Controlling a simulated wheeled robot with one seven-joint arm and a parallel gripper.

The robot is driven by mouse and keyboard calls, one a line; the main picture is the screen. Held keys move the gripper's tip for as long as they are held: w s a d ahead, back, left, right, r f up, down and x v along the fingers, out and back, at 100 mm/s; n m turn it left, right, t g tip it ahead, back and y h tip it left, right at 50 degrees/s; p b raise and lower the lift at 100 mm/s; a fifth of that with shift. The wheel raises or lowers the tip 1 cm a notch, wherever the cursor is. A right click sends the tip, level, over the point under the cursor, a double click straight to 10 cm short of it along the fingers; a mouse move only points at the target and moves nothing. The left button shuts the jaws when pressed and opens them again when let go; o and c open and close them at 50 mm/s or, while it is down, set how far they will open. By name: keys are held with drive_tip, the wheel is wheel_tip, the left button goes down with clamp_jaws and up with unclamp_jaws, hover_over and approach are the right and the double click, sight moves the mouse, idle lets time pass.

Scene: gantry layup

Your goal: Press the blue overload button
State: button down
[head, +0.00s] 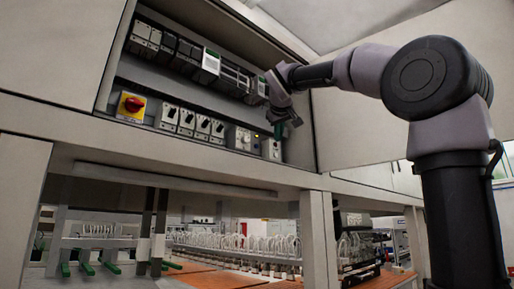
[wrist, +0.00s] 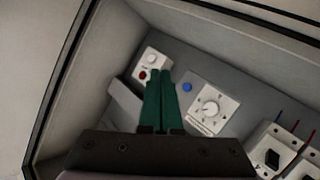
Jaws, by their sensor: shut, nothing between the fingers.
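The blue button (wrist: 187,87) is a small round blue spot on the grey panel in the wrist view, between a white dial module (wrist: 212,108) and a white module with a red button (wrist: 152,66). I cannot make the blue button out clearly in the head view. My gripper (wrist: 161,73) is shut and empty, its green fingers side by side. In the wrist view its tips overlap the lower edge of the red-button module, left of the blue button. In the head view my gripper (head: 285,127) is at the right end of the cabinet's lower row. Contact cannot be told.
The open cabinet holds a red knob on a yellow plate (head: 131,106), several white switches (head: 187,122) and an upper row of modules (head: 170,48). The cabinet's side wall (wrist: 112,62) is close to my fingers. A bench frame (head: 318,240) stands below.

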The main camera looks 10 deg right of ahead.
drive_tip(key=shift+w+a, duration=0.65)
drive_tip(key=shift+w, duration=0.5)
drive_tip(key=shift+w+a, duration=0.7)
drive_tip(key=shift+w, duration=0.4)
drive_tip(key=shift+w+a, duration=0.65)
drive_tip(key=shift+w, duration=0.5)
drive_tip(key=shift+w, duration=0.1)
drive_tip(key=shift+w+a, duration=0.2)
drive_tip(key=shift+w, duration=0.05)
drive_tip(key=shift+w+a, duration=0.2)
drive_tip(key=shift+w, duration=0.15)
drive_tip(key=shift+s+d, duration=0.1)
drive_tip(key=shift+s, duration=0.05)
drive_tip(key=shift+s+d, duration=0.3)
drive_tip(key=shift+s, duration=0.25)
drive_tip(key=shift+s+d, duration=0.4)
drive_tip(key=shift+s, duration=0.35)
drive_tip(key=shift+s+d, duration=0.45)
drive_tip(key=shift+s, duration=0.25)
drive_tip(key=shift+s+d, duration=0.4)
drive_tip(key=shift+s, duration=0.35)
